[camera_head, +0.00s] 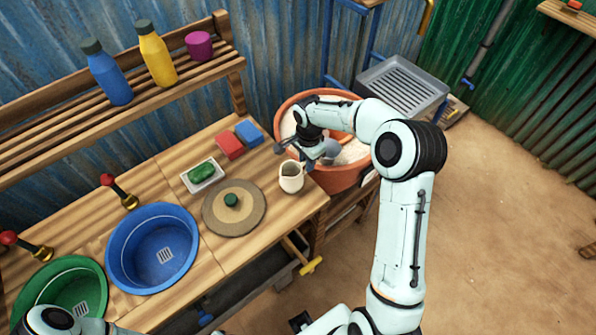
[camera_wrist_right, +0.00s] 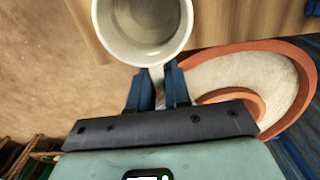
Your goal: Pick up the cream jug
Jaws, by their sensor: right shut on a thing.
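The cream jug (camera_head: 291,178) is upright at the right end of the wooden worktop; I cannot tell whether its base touches the wood. My right gripper (camera_head: 309,163) reaches it from the right. In the right wrist view, the round mouth of the jug (camera_wrist_right: 143,28) is at the top, and its inside looks empty. The blue fingers of the right gripper (camera_wrist_right: 160,76) are shut on the jug's handle, which is partly hidden between them. Pale parts of my left arm show at the bottom left of the head view, but its gripper does not show.
A terracotta pot (camera_head: 338,180) with pale contents stands right behind the jug. A round board (camera_head: 252,222) with a green knob, a soap dish (camera_head: 215,184), red (camera_head: 230,146) and blue (camera_head: 249,132) blocks and a blue basin (camera_head: 118,272) are to the left.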

